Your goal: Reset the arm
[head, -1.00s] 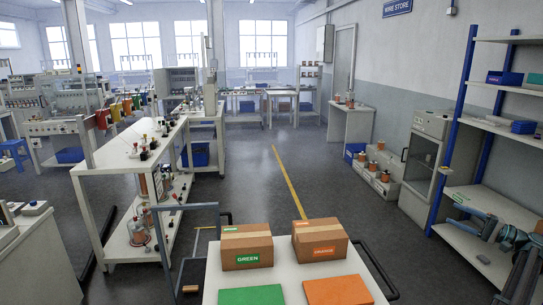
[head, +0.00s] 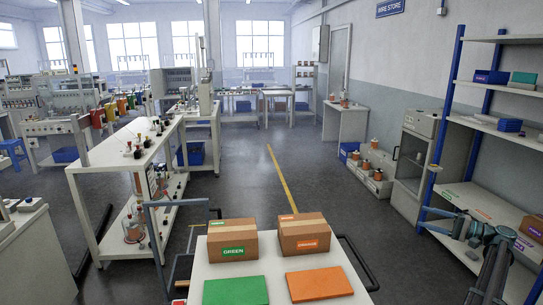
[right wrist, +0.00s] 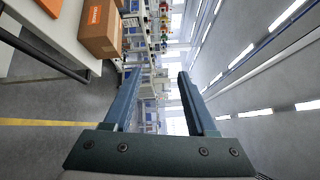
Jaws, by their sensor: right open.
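My right arm comes in at the lower right of the head view. Its gripper (head: 440,216) is in front of the shelf rack's low board, with grey-blue fingers apart and pointing left. In the right wrist view the two fingers (right wrist: 158,74) stand wide apart with nothing between them. The orange-labelled cardboard box (right wrist: 100,28) and the table edge show beyond them at the upper left, clear of the fingers. My left gripper is not in view.
A white-topped cart (head: 275,283) carries a GREEN box (head: 232,240), an orange-labelled box (head: 305,236), a green mat (head: 235,291) and an orange mat (head: 318,283). The shelf rack (head: 443,125) stands right, with a purple-labelled box (head: 532,228). The floor (head: 335,205) between is clear.

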